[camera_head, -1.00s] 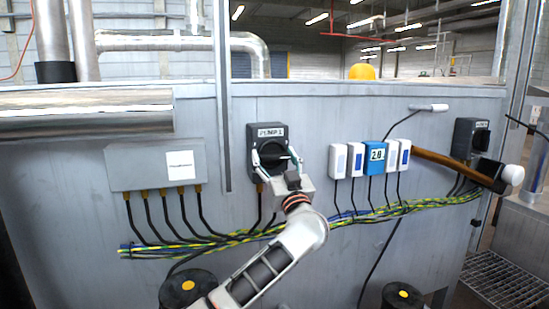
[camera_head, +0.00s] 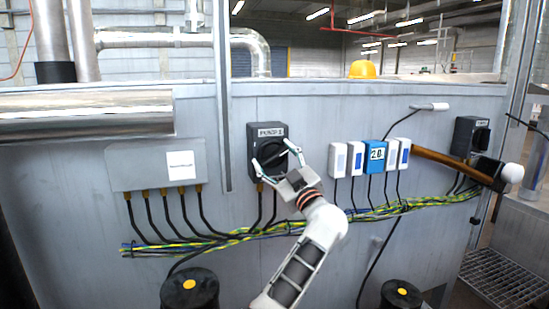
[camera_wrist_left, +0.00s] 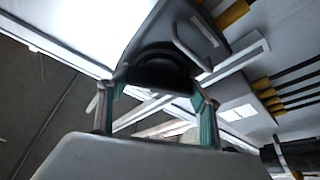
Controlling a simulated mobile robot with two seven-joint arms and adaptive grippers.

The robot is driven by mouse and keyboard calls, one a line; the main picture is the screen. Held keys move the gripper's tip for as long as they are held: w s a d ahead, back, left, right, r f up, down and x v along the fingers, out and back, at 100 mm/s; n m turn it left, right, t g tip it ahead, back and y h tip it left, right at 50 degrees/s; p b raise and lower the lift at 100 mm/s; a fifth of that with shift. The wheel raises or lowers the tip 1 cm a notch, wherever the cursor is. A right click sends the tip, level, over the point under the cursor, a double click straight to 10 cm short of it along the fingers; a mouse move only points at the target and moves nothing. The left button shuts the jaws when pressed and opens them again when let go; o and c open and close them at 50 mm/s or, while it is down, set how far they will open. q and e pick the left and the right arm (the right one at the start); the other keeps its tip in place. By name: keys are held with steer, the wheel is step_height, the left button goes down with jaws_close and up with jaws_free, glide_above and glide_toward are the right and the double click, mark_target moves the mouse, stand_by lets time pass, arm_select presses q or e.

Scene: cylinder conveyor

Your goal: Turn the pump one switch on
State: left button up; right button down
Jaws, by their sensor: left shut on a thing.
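The pump one switch (camera_head: 283,134) is a black box labelled "PUMP 1" on the grey panel, left of middle in the head view. My left gripper (camera_head: 276,160) is in front of it, rotated, with its two fingers shut on the round black knob (camera_head: 270,149). In the left wrist view the dark knob (camera_wrist_left: 160,72) shows between the two greenish fingertips (camera_wrist_left: 153,95). The knob's exact angle is partly hidden by the fingers. My right gripper is not in view.
A grey junction box (camera_head: 158,165) is to the left. White and blue modules (camera_head: 375,155) and a second black switch (camera_head: 470,135) are to the right. Yellow-green cables (camera_head: 400,207) run below.

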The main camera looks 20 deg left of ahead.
arm_select(q)
steer(key=o, duration=1.1)
steer(key=shift+o, duration=0.2)
steer(key=shift+m, duration=0.3)
